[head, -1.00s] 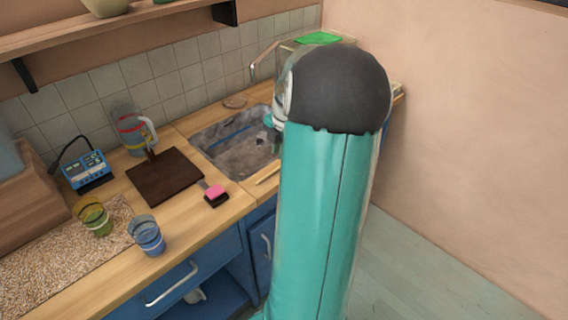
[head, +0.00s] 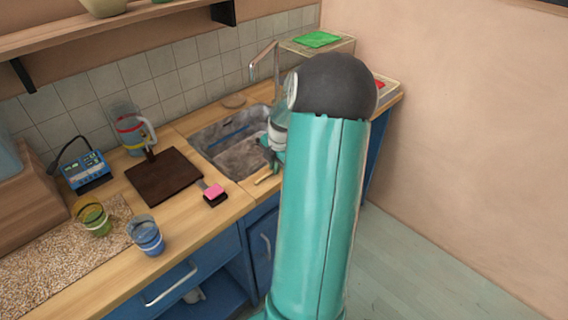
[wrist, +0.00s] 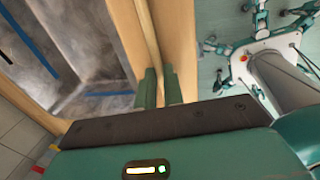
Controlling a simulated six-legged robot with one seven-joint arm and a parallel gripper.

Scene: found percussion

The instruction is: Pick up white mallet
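A thin pale wooden stick (head: 266,176) lies on the counter strip in front of the sink. It may be the handle of the white mallet; no white head shows clearly. In the wrist view the pale stick (wrist: 149,35) runs down toward the gap between my fingers. My gripper (wrist: 160,85) points at the counter strip, its two green fingers apart, with no clear grip on the stick. In the head view my gripper (head: 270,155) hangs just above the sink's front edge near the stick, partly hidden by my arm.
The sink (head: 235,150) has a tall tap (head: 264,60). Left of it are a dark board (head: 165,177), a pink-topped block (head: 214,194), a jug (head: 130,130), two cups (head: 146,235) and a blue device (head: 86,170). The counter's front edge is close.

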